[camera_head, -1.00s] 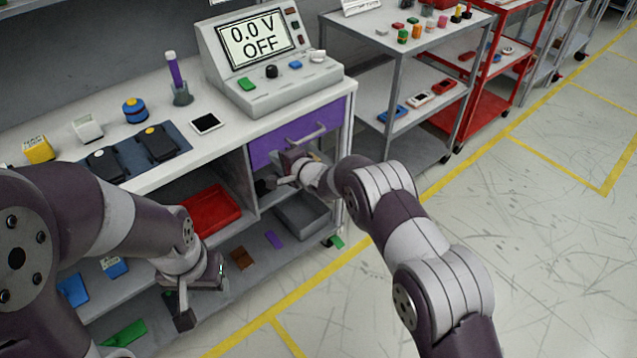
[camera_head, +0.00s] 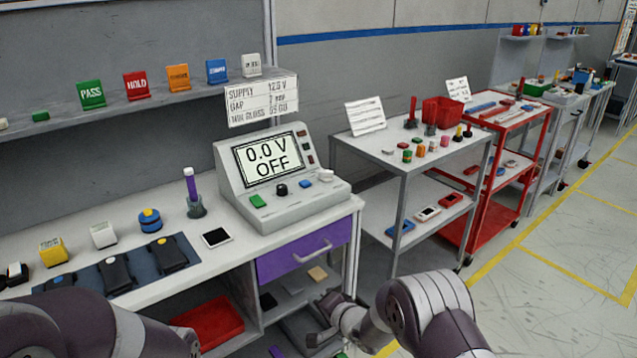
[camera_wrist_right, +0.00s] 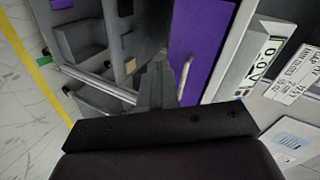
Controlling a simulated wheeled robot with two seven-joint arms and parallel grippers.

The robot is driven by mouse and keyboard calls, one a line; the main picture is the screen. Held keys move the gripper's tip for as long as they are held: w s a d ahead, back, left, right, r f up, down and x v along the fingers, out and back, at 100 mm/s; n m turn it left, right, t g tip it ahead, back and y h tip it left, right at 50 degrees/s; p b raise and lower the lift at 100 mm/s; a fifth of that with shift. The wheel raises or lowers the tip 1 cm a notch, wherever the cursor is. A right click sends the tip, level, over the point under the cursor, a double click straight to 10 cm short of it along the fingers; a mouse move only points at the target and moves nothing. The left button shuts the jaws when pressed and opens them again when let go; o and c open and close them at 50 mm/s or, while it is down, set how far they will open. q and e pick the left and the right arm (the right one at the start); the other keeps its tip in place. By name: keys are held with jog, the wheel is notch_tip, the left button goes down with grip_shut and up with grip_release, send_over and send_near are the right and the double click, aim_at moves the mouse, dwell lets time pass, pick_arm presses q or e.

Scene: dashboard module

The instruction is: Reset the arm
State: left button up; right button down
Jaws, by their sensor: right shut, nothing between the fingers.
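My right gripper (camera_head: 328,318) is low in the head view, below and just right of the purple drawer (camera_head: 290,258) of the workbench. The drawer is closed and its pale handle (camera_head: 312,252) is clear of the gripper. In the right wrist view the dark fingers (camera_wrist_right: 157,83) are together with nothing between them, and the purple drawer (camera_wrist_right: 195,50) with its handle is to their right. My left arm (camera_head: 70,325) shows only as a link at the lower left; its gripper is outside the head view.
A tester reading 0.0 V OFF (camera_head: 270,165) stands on the white bench (camera_head: 120,220). A red bin (camera_head: 210,325) sits on the shelf below. A grey cart (camera_head: 400,165) and a red cart (camera_head: 525,125) stand to the right. The floor at far right is open.

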jog(key=s+d+f+n+g+h+p, duration=0.25)
jog(key=s+d+n+g+h, duration=0.3)
jog(key=s+d, duration=0.5)
jog(key=s+d+r+n+g+h+p, duration=0.1)
jog(key=s+d+r+p, duration=0.3)
jog(key=s+r, duration=0.6)
jog(key=s+d+r+n+g+h+p, duration=0.1)
jog(key=s+d+r+p, duration=0.3)
jog(key=s+r, duration=0.6)
jog(key=shift+s+d+r+g, duration=0.3)
jog(key=shift+r+g, duration=0.4)
jog(key=shift+g, duration=0.15)
jog(key=shift+n, duration=0.25)
